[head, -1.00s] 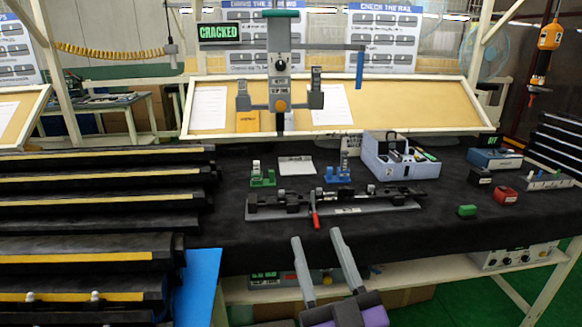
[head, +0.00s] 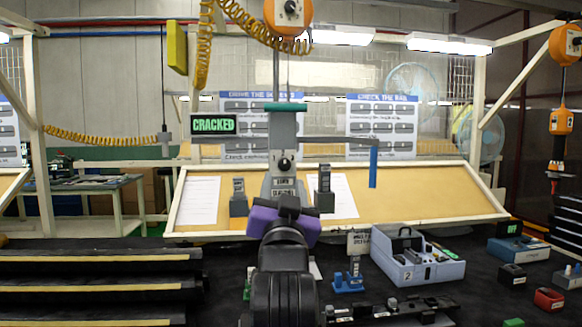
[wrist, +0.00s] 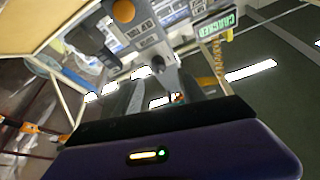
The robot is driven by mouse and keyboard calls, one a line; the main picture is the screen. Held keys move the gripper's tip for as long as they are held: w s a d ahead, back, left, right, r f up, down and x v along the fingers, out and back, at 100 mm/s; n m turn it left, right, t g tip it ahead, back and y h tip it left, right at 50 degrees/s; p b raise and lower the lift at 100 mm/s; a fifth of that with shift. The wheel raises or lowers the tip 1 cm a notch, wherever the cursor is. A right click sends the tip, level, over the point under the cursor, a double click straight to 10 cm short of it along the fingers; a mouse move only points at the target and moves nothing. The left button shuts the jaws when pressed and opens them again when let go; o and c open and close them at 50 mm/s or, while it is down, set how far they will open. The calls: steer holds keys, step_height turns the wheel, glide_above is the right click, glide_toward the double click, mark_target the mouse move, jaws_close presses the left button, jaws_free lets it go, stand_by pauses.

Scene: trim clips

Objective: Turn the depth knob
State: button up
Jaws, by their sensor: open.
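A grey upright gauge (head: 284,132) stands at the back of the bench, with a black round knob (head: 285,165) with a white mark on its face. A label below the knob is too small to read surely. In the wrist view the knob (wrist: 158,62) appears ahead, between my finger tips, and an orange knob (wrist: 123,12) is at the top. My gripper (head: 289,205), with a purple body, is raised in front of the gauge, just below the black knob in the head view. It is open and empty. It hides the gauge's lower part and the orange knob in the head view.
A green-lettered CRACKED sign (head: 214,124) and a blue hanging handle (head: 373,167) flank the gauge. A grey-blue case (head: 415,262) and a blue clip stand (head: 349,280) are on the bench at right. An orange hanging unit (head: 288,14) is overhead.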

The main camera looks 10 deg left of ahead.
mark_target(285, 166)
steer(key=shift+p+x, duration=0.85)
steer(key=shift+x, duration=2.95)
steer(key=shift+d, duration=0.15)
jaws_close()
